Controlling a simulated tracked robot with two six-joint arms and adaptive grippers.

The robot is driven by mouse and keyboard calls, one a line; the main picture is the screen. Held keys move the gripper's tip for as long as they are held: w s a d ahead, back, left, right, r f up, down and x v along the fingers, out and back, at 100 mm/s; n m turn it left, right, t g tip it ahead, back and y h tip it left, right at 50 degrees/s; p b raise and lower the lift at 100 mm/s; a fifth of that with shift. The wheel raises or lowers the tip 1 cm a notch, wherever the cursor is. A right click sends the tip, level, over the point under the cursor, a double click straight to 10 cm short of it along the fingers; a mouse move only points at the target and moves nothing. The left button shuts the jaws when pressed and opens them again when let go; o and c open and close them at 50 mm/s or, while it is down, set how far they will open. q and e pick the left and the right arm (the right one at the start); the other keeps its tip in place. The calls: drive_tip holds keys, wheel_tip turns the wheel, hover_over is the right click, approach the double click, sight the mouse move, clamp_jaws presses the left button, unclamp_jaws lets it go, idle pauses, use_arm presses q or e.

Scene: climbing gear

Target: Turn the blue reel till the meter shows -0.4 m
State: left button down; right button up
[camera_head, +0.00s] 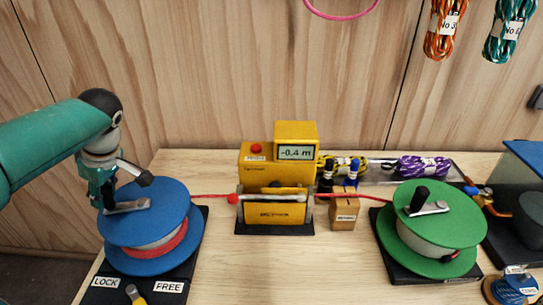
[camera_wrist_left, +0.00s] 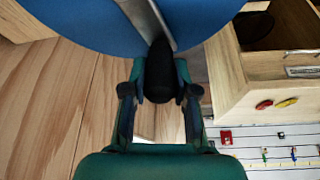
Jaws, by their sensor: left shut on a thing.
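The blue reel (camera_head: 148,215) stands on a dark base at the left of the table, with red and white rope wound on it. Its crank arm (camera_head: 127,207) lies across the top. My left gripper (camera_head: 108,200) is at the crank's outer end. In the left wrist view the gripper (camera_wrist_left: 160,88) is shut on the black crank knob (camera_wrist_left: 160,70), with the blue reel (camera_wrist_left: 90,22) beyond. The yellow meter (camera_head: 275,180) stands in the middle, and its display (camera_head: 296,152) reads -0.4 m. A red rope (camera_head: 210,196) runs from the reel into the meter. My right gripper is out of view.
The green reel (camera_head: 430,228) stands at the right, joined to the meter by red rope. A wooden block (camera_head: 344,212) holding markers is between them. A lever (camera_head: 134,294) sits near the LOCK (camera_head: 105,282) and FREE (camera_head: 169,287) labels. The front middle of the table is clear.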

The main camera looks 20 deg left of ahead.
use_arm(q)
drive_tip(key=shift+s+d+f, duration=0.2)
drive_tip(key=shift+s+d, duration=0.05)
drive_tip(key=c, duration=0.8)
unclamp_jaws()
drive_tip(key=shift+w+a, duration=0.1)
drive_tip(key=shift+r, duration=0.1)
